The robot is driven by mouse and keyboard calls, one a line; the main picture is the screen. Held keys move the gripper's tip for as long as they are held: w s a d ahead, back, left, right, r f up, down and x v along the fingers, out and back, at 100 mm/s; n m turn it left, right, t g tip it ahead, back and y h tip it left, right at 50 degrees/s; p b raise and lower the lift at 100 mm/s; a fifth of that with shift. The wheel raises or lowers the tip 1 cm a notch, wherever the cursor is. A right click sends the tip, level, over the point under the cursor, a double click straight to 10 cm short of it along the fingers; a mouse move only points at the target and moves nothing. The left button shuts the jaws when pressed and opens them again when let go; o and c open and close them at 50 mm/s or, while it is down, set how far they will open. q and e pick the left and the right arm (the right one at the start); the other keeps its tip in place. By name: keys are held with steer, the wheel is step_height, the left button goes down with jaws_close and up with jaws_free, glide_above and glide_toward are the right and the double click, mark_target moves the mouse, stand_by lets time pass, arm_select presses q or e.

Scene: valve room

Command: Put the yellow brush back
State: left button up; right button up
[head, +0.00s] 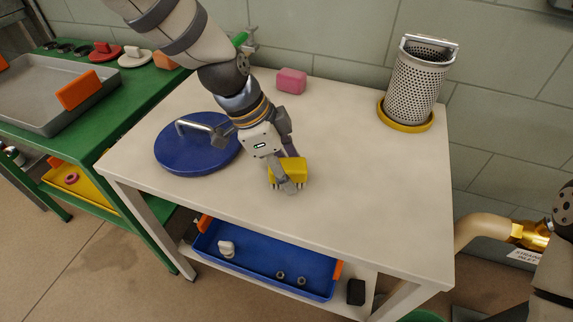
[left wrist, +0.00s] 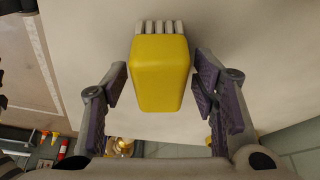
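The yellow brush (head: 291,169) lies on the white table top, near the table's middle. In the left wrist view the brush (left wrist: 161,75) shows its yellow block, with pale bristle tufts at the far end. My left gripper (head: 286,160) is open and comes down over the brush. In the left wrist view its fingers stand on either side of the block, with gaps on both sides. Part of the brush is hidden behind a finger in the head view. My right gripper is not in view.
On the table (head: 400,220) are a blue disc (head: 185,158) with a handle, a pink block (head: 291,81) and a perforated metal basket (head: 415,82) on a yellow ring (head: 407,126). A blue tray (head: 305,287) sits on the lower shelf. The table's right part is clear.

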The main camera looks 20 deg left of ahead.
arm_select(q)
steer(key=p+v, duration=0.2)
steer(key=v, duration=1)
steer(key=shift+r, duration=0.15)
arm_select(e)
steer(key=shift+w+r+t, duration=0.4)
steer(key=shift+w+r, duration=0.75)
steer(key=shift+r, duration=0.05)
